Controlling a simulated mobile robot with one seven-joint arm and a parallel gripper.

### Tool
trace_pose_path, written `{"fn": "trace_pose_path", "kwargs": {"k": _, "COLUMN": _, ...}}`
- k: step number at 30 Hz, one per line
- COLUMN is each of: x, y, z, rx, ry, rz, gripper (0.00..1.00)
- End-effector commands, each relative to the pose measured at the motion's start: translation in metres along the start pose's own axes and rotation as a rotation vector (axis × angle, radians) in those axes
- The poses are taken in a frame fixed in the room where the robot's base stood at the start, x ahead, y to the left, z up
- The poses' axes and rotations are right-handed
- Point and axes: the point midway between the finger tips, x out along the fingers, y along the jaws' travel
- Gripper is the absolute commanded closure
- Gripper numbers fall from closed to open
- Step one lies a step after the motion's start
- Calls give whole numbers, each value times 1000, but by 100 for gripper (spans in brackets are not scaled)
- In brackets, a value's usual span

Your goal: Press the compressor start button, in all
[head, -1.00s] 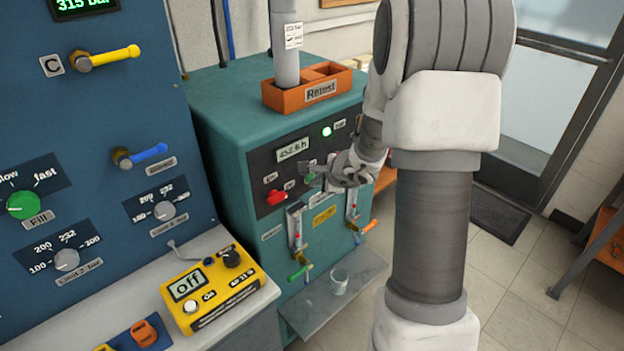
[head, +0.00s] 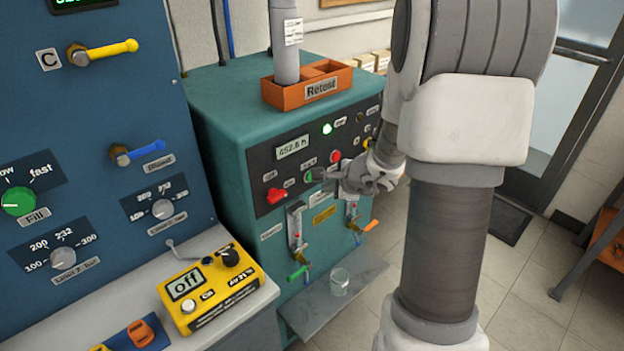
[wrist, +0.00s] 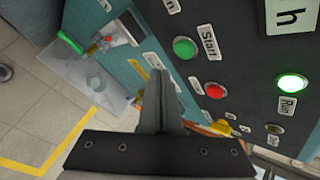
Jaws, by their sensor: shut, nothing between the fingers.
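The compressor is a teal cabinet (head: 232,150) with a dark control panel. Its green start button (wrist: 184,47), beside a "Start" label, shows uncovered in the wrist view; in the head view the green button (head: 309,176) is just left of my fingertips. A red button (wrist: 214,90) sits beside it. The green "Run" lamp (wrist: 292,82) is lit, as it also shows in the head view (head: 327,128). My gripper (head: 326,175) is shut and empty, in front of the panel and apart from the green button. In the wrist view its fingers (wrist: 160,80) are together.
A red switch (head: 276,195) and an hour display (head: 292,147) are on the panel. Valves with green (head: 298,273) and orange (head: 370,226) handles stick out below. A glass (head: 340,282) stands on the low shelf (head: 322,318). A yellow box reading "off" (head: 215,290) is at front left.

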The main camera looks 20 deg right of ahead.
Motion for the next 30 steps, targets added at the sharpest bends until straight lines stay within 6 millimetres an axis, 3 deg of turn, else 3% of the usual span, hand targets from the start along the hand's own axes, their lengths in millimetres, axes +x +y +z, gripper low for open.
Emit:
{"fn": "trace_pose_path", "kwargs": {"k": 10, "x": -19, "y": 14, "z": -14, "rx": 0, "ry": -1, "rz": 0, "gripper": 100}}
{"fn": "trace_pose_path", "kwargs": {"k": 30, "x": -20, "y": 14, "z": -14, "rx": -1, "ry": -1, "rz": 0, "gripper": 100}}
